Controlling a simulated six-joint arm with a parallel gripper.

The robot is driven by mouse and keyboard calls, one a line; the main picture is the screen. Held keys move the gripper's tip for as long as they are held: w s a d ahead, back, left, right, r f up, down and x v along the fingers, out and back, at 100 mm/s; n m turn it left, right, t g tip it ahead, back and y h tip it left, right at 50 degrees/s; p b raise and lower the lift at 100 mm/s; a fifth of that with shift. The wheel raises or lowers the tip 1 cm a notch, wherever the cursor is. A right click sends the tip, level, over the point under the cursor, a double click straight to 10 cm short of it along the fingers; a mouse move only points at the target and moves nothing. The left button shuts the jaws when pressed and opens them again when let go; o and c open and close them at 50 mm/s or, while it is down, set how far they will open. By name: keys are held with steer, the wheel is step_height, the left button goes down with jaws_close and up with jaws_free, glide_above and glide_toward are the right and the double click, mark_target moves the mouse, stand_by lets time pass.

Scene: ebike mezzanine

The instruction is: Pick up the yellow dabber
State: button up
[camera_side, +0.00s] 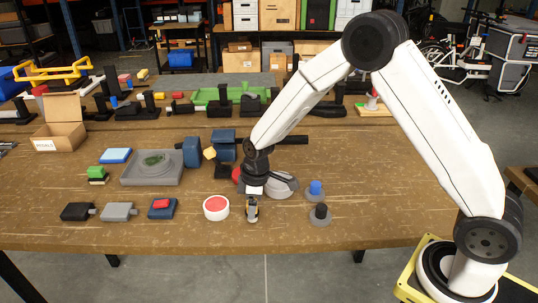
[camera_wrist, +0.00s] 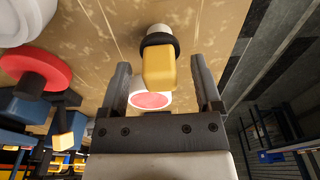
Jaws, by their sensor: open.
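The yellow dabber (camera_wrist: 160,72) shows in the wrist view as a yellow block with a black collar and a pale rounded part beyond it. It lies in line with the gap between the fingers of my gripper (camera_wrist: 160,63). The gripper is open, with bare table showing on both sides of the dabber. In the side view my gripper (camera_side: 252,197) points down near the table's front edge. Small yellowish and dark parts show at its tip, and I cannot tell dabber from fingers there.
A white round pad with a red top (camera_side: 216,208) stands just left of my gripper. A grey disc (camera_side: 282,185) is behind it. Blue-topped (camera_side: 315,188) and black-topped (camera_side: 320,212) pieces stand to the right. A grey tray (camera_side: 152,181) is left.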

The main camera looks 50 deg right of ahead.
steer(key=shift+f, duration=0.15)
stand_by(0.3)
jaws_close()
steer(key=shift+r, duration=0.7)
step_height(320, 180, up, 2)
steer(key=s+d+r, duration=0.1)
steer(key=s+r, duration=0.8)
steer(key=s, duration=0.5)
steer(key=shift+r, duration=0.3)
